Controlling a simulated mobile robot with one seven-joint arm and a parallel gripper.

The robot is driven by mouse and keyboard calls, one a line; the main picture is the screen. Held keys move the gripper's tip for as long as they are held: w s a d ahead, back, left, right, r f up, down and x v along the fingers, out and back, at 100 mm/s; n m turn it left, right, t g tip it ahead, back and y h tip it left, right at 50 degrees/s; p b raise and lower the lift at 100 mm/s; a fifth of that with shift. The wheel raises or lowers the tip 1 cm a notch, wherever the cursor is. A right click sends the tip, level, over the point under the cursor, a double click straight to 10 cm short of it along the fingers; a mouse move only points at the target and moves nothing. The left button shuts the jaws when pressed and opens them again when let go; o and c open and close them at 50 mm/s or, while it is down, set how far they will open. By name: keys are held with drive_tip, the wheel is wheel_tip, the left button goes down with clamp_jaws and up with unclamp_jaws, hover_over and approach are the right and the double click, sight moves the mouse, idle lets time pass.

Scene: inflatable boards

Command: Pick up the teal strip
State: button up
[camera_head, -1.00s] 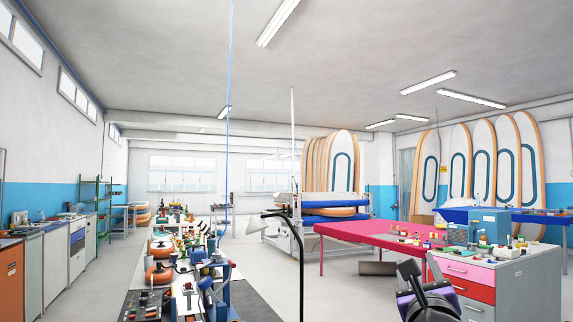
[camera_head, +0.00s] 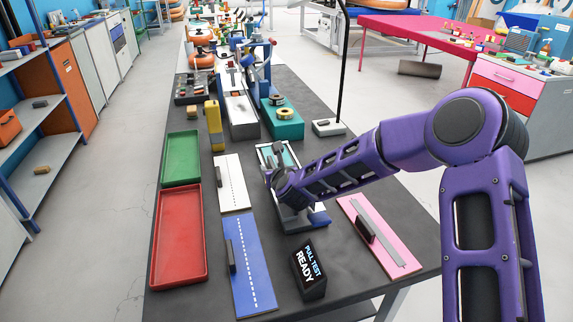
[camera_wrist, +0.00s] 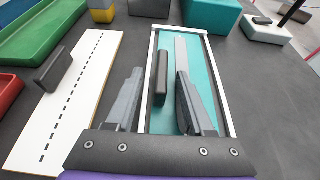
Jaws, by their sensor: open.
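The teal strip (camera_wrist: 206,72) is a flat teal panel in a light metal frame, with a grey band along it and an upright dark block (camera_wrist: 163,72) on it. In the head view the far part of the teal strip (camera_head: 287,156) shows beyond my wrist, which hides much of it. My gripper (camera_wrist: 157,78) is open over the strip in the wrist view. Its two fingers stand apart on either side of the dark block, with gaps showing. I cannot tell how high the fingertips are above the strip.
A white dashed board (camera_head: 232,184), a blue board (camera_head: 248,270) and a pink board (camera_head: 380,240) lie around it, each with a dark block. Green (camera_head: 181,157) and red (camera_head: 180,237) trays are left. A "PULL TEST READY" display (camera_head: 310,270) stands in front; a teal box (camera_head: 282,122) behind.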

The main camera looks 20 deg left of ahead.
drive_tip(key=shift+s+d+r, duration=0.15)
drive_tip(key=shift+r, duration=0.15)
drive_tip(key=shift+c, duration=0.8)
drive_tip(key=shift+d, duration=0.1)
clamp_jaws()
